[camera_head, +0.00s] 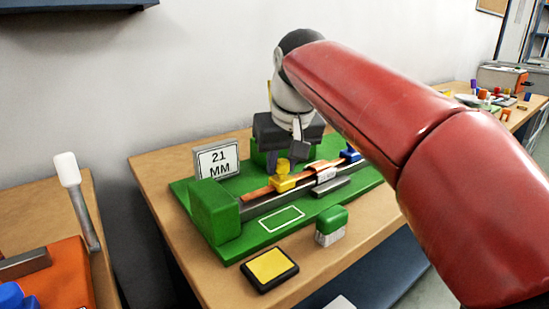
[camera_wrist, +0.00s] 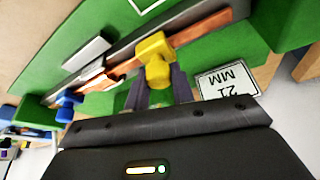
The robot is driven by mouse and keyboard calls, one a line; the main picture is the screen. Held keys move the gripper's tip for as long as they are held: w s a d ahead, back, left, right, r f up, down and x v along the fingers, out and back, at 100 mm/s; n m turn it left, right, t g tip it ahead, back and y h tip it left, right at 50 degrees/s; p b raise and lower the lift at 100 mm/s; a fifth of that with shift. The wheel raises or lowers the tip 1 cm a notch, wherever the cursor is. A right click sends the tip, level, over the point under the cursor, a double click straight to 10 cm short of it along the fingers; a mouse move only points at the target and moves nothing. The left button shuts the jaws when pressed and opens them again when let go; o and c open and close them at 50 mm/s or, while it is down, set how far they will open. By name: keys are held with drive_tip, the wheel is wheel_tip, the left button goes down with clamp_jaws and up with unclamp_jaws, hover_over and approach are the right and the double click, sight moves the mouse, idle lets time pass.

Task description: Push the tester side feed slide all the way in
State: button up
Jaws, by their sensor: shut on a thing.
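The tester is a green base (camera_head: 205,250) on a wooden table, with a grey rail (camera_head: 262,208) along it. A yellow slide piece with an upright knob (camera_head: 283,184) sits on the rail, over an orange-brown strip (camera_head: 258,193). My gripper (camera_head: 291,157) comes down from above and is shut on the yellow knob. In the wrist view the yellow piece (camera_wrist: 155,48) shows between the two fingers (camera_wrist: 160,88). A green end block (camera_head: 214,212) stands at the rail's left end, apart from the yellow piece. A blue block (camera_head: 350,154) is near the right end.
A green-and-white stamp (camera_head: 331,226) and a yellow pad (camera_head: 270,268) are in front. A side table at left holds an orange device (camera_head: 55,275) with a white-tipped lever (camera_head: 77,198).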

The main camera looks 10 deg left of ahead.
drive_tip(key=o, duration=1)
drive_tip(key=p+v, duration=0.1)
drive_tip(key=v, duration=0.7)
drive_tip(key=shift+f, duration=0.1)
